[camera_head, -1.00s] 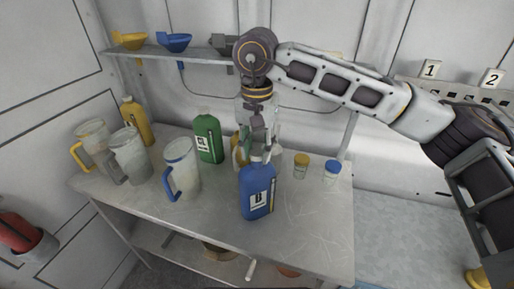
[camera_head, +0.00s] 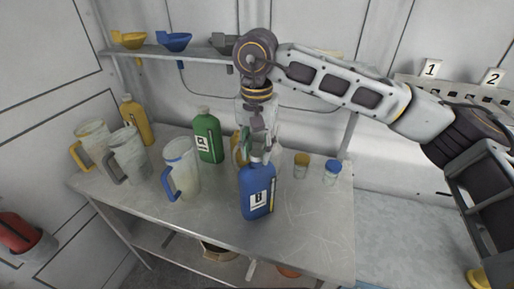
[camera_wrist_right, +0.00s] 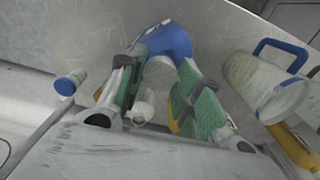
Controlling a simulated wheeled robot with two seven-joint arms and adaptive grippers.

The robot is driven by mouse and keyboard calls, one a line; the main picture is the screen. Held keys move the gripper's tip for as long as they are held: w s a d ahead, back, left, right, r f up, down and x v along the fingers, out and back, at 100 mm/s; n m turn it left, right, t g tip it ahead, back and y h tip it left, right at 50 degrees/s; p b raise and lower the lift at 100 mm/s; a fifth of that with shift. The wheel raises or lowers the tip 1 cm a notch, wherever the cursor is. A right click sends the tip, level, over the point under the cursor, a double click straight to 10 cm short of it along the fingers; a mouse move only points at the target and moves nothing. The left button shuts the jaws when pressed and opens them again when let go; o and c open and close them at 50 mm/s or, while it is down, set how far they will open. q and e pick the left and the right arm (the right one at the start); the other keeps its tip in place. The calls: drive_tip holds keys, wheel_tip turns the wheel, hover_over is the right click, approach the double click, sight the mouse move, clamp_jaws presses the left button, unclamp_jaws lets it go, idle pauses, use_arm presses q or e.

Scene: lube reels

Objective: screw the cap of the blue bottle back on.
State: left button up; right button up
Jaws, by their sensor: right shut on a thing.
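The blue bottle (camera_head: 257,192) stands upright at the front of the metal table, its label facing me. My right gripper (camera_head: 261,158) points straight down over its top. In the right wrist view, the green-padded fingers (camera_wrist_right: 160,90) are on both sides of a pale grey round cap (camera_wrist_right: 159,73), and they are shut on it. The blue bottle (camera_wrist_right: 168,38) shows just beyond the cap. The cap is at the bottle's mouth, but I cannot tell how far it is threaded. My left gripper is out of view.
The green bottle (camera_head: 208,138), a yellow bottle (camera_head: 137,122) and several jugs, one with a blue handle (camera_head: 182,170), stand to the left. Two small jars, yellow-lidded (camera_head: 301,165) and blue-lidded (camera_head: 332,171), stand to the right. The table's front right is clear.

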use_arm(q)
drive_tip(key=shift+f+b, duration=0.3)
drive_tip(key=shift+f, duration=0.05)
use_arm(e)
drive_tip(key=shift+f, duration=0.3)
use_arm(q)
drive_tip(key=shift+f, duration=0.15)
use_arm(e)
drive_tip(key=shift+m, duration=0.4)
drive_tip(key=shift+m, duration=0.3)
use_arm(q)
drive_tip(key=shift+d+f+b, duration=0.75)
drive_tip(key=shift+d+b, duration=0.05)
drive_tip(key=shift+b, duration=0.1)
use_arm(e)
drive_tip(key=shift+m, duration=1.9)
